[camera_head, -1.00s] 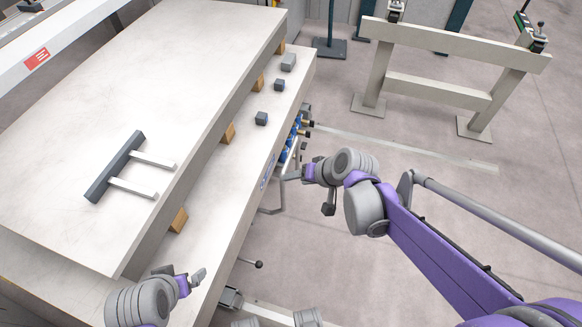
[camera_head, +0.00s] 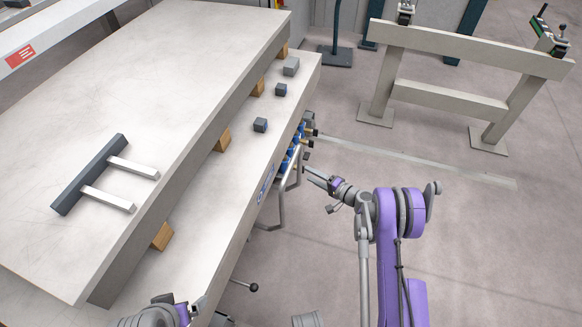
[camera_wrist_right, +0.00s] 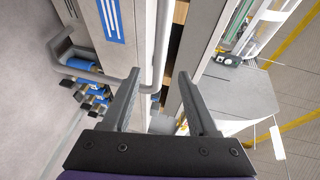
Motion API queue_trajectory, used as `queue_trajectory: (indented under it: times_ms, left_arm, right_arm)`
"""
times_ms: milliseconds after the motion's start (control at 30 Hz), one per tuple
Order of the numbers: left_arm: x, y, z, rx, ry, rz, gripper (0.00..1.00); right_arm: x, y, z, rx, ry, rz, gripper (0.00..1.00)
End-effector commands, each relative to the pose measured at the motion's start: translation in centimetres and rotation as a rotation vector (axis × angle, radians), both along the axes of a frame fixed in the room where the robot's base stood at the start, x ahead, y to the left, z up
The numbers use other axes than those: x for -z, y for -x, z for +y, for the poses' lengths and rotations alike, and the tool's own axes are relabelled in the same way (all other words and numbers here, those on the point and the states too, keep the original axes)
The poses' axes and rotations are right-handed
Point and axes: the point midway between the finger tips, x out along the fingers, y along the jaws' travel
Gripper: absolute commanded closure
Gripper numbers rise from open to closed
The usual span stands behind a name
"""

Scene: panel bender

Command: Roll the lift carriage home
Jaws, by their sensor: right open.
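The lift carriage (camera_head: 222,215) stands at left in the head view, a long pale-topped table with a stack of pale sheet (camera_head: 150,60) on wooden blocks. A grey tubular handle (camera_head: 282,205) sticks out from its right side. My right gripper (camera_head: 310,175) is beside that side, close to the handle. In the right wrist view its fingers (camera_wrist_right: 160,100) are spread and empty, and the grey handle bar (camera_wrist_right: 161,45) lies ahead of the gap between them. Contact cannot be told. My left gripper (camera_head: 188,308) is low over the carriage's near end, partly cut off; its jaws are unclear.
Small grey blocks (camera_head: 261,125) sit along the carriage's edge. Blue-and-black valves (camera_head: 297,145) project near the handle. A pale trestle (camera_head: 470,60) stands at back right.

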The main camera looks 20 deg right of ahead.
Motion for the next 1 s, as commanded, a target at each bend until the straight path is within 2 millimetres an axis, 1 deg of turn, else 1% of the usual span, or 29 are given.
queue_trajectory:
  times_ms: [167,400,600,767,1000]
  left_arm:
    - [0.2,0.0,0.0,0.000,0.000,0.001,0.00]
    - [0.8,-0.1,0.0,0.000,0.000,0.003,0.00]
    - [1.2,-0.1,0.0,0.000,0.000,0.004,0.00]
    - [1.3,-0.1,0.0,0.000,0.000,0.004,0.00]
    - [1.3,-0.1,0.0,0.000,0.000,0.004,0.00]
  right_arm:
    - [0.6,-1.6,1.0,0.000,-0.007,-0.003,0.41]
    - [1.4,-5.4,3.5,0.000,-0.006,-0.002,0.41]
    - [1.9,-7.8,5.1,0.001,-0.005,-0.002,0.41]
    - [2.1,-8.7,5.6,0.001,-0.005,-0.002,0.41]
    - [2.0,-8.8,5.7,0.002,-0.004,-0.002,0.41]
